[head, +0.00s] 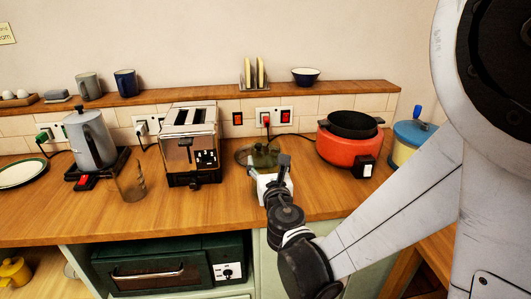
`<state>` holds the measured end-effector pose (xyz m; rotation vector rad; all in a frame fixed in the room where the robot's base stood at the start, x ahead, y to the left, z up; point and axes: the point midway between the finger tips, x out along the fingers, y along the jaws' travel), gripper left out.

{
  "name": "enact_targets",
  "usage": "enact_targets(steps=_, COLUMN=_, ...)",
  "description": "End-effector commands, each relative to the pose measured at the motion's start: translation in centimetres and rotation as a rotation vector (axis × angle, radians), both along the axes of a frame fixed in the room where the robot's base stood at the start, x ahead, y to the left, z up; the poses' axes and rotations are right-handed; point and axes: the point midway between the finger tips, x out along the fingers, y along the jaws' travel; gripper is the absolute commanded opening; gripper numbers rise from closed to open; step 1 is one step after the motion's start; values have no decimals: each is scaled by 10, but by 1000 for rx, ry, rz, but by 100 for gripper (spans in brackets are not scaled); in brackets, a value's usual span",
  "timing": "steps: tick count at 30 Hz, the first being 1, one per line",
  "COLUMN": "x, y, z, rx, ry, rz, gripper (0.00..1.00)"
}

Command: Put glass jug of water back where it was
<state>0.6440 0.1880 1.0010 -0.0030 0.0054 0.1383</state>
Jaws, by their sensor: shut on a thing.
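My gripper (271,174) is over the counter right of the toaster, seen mostly from behind. It is shut on a greenish see-through vessel (265,157), which I take to be the glass jug of water. The gripper hides much of the vessel, so its handle, water level and whether its base touches the counter cannot be told. A clear, open-topped glass vessel (128,183) stands upright on the counter at the left, between the kettle and the toaster.
A grey kettle (90,137) and a toaster (190,142) stand to the left. An orange cooker with a dark pan (345,142) and a blue-topped container (412,140) stand to the right. A shelf (210,95) runs behind. The wooden counter (220,210) is clear in front of the toaster.

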Motion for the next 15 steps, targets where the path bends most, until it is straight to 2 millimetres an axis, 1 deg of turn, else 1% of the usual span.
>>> enact_targets(steps=2, x=0, y=0, z=-5, rx=0, ry=0, rz=0, gripper=3)
enact_targets(steps=8, x=0, y=0, z=-4, rx=0, ry=0, rz=0, gripper=3)
enact_targets(steps=13, x=0, y=0, z=-8, rx=0, ry=0, rz=0, gripper=3)
enact_targets(steps=14, x=0, y=0, z=-8, rx=0, ry=0, rz=0, gripper=59)
enact_targets(steps=15, x=0, y=0, z=-8, rx=0, ry=0, rz=0, gripper=64)
